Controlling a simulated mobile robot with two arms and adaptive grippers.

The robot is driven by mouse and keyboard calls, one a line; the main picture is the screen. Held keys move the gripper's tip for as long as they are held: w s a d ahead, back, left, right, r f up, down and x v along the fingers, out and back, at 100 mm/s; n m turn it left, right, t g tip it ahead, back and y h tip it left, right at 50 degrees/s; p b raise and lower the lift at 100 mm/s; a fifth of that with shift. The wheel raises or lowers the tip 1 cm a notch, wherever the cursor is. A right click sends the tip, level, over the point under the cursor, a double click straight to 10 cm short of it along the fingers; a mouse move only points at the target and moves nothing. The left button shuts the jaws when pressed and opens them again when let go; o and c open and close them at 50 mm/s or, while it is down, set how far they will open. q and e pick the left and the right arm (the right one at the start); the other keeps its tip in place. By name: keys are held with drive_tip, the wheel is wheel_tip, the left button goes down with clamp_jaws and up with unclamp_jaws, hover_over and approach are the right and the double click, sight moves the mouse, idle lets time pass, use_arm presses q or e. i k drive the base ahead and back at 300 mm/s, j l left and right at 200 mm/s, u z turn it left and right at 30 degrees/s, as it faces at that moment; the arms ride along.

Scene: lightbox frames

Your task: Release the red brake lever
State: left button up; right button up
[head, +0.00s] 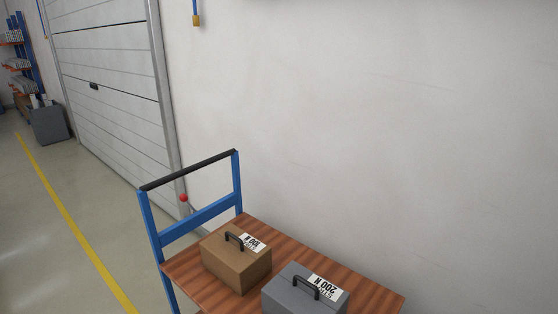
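A small red ball-shaped knob (183,198) shows within the blue handle frame of a cart, below its black push bar (190,170). A thin grey rod runs from the knob down to the right; its lower end is hidden behind the frame's crossbar. The cart has a brown striped wooden deck (350,283). Neither of my grippers is in the head view.
A brown box (236,268) and a grey box (290,303), each with a black handle and a white label, stand on the deck. A white wall is behind the cart. A shutter door (105,75), a grey bin (49,126) and shelving (16,60) are at left. The floor left of the cart is clear.

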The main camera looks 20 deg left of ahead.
sight(184, 198)
drive_tip(key=u, duration=1.4)
